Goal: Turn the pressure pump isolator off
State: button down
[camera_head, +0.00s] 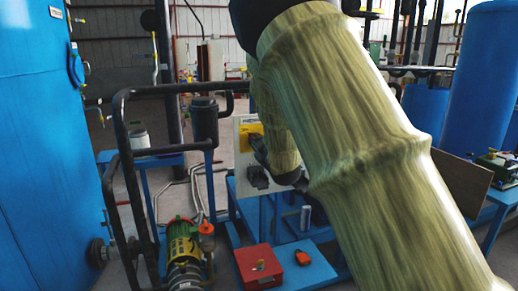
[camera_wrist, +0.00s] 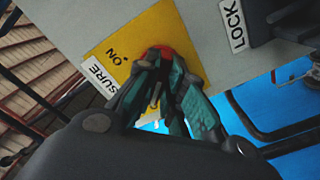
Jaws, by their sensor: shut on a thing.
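The pressure isolator is a yellow plate (camera_wrist: 113,57) with a red knob (camera_wrist: 162,52) on a pale panel (camera_wrist: 130,14). "ON" and part of a label ending in "SURE" show beside the knob. My gripper (camera_wrist: 166,66) is shut on the red knob, its dark and teal fingers covering much of it. In the head view the yellow plate (camera_head: 247,131) shows on the upright panel (camera_head: 239,160), left of my arm. My arm hides part of the panel, and the knob cannot be made out there.
A black fitting (camera_wrist: 283,24) beside a "LOCK" label (camera_wrist: 234,25) sits close to my gripper. A blue bench (camera_head: 314,270) with a red box (camera_head: 259,268) stands below the panel. Black pipe rails (camera_head: 117,130), a green-yellow pump (camera_head: 183,245) and a blue tank (camera_head: 45,150) stand left.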

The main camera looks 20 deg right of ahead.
jog(key=shift+f+n, duration=0.1)
jog(key=shift+n, duration=0.2)
dwell(0.4)
jog(key=c, duration=1.5)
grip_release()
jog(key=shift+s, duration=0.15)
jog(key=s, duration=1.1)
jog(key=shift+s+d, duration=0.2)
jog(key=shift+s, duration=0.15)
